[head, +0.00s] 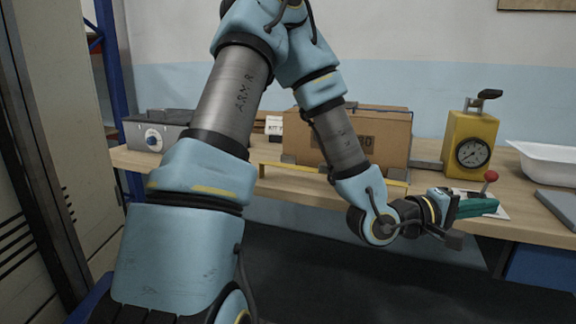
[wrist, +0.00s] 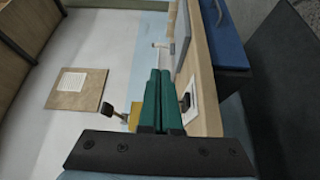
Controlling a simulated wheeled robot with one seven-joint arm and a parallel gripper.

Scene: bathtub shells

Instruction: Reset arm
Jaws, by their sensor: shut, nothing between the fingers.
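My arm reaches across the front of the wooden bench (head: 310,190) in the head view. My gripper (head: 490,206), with green fingers, is at the bench's front edge on the right, pointing right. In the wrist view the two green fingers of my gripper (wrist: 160,80) lie side by side, shut with nothing between them. The joystick with a red ball knob (head: 490,177) shows just behind the fingers; I cannot tell whether they touch its plate.
A yellow gauge box (head: 470,143), a white tray (head: 548,160) and a grey flat object (head: 560,203) are on the right of the bench. A cardboard box (head: 385,140) and a grey box with a dial (head: 150,132) stand behind my arm. The floor in front is clear.

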